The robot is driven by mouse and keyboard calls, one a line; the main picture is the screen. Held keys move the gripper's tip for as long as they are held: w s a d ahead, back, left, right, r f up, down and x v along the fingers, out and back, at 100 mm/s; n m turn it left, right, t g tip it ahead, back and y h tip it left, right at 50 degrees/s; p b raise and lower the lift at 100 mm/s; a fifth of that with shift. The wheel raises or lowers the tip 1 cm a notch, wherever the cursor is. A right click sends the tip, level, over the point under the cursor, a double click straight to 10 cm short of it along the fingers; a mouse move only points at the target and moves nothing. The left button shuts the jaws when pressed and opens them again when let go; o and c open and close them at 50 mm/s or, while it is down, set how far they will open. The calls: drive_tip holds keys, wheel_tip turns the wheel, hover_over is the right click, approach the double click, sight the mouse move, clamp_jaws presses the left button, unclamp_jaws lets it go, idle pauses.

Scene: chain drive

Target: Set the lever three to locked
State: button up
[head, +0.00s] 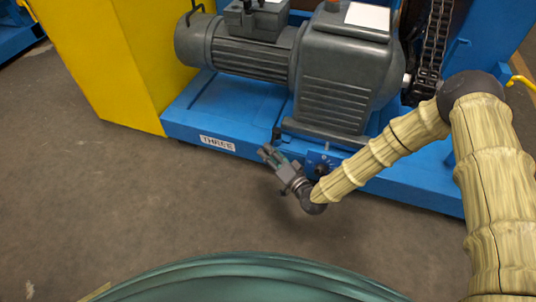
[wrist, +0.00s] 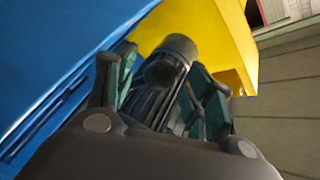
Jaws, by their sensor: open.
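A white label reading THREE (head: 217,143) is on the front face of the blue base. To its right, a small blue plate (head: 328,158) with a dark round pivot is partly covered by my wrist. A dark upright piece (head: 276,134), possibly part of lever three, stands just beyond my fingertips. My gripper (head: 268,152) is open, close in front of the base and pointing up-left. In the wrist view a dark grey rounded cylinder (wrist: 172,57), perhaps the lever's handle, shows between the open fingers (wrist: 165,75). I cannot tell whether they touch it. The lever's setting cannot be read.
A grey motor and gearbox (head: 345,75) sit on the blue base (head: 190,112), with a chain (head: 432,45) at the right. A yellow cabinet (head: 95,60) stands at the left. The concrete floor (head: 140,215) in front is clear. A green rounded surface (head: 250,275) fills the bottom edge.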

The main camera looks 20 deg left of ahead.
drive_tip(key=shift+x, duration=0.85)
clamp_jaws()
drive_tip(key=shift+r, duration=0.1)
drive_tip(key=shift+a, duration=0.1)
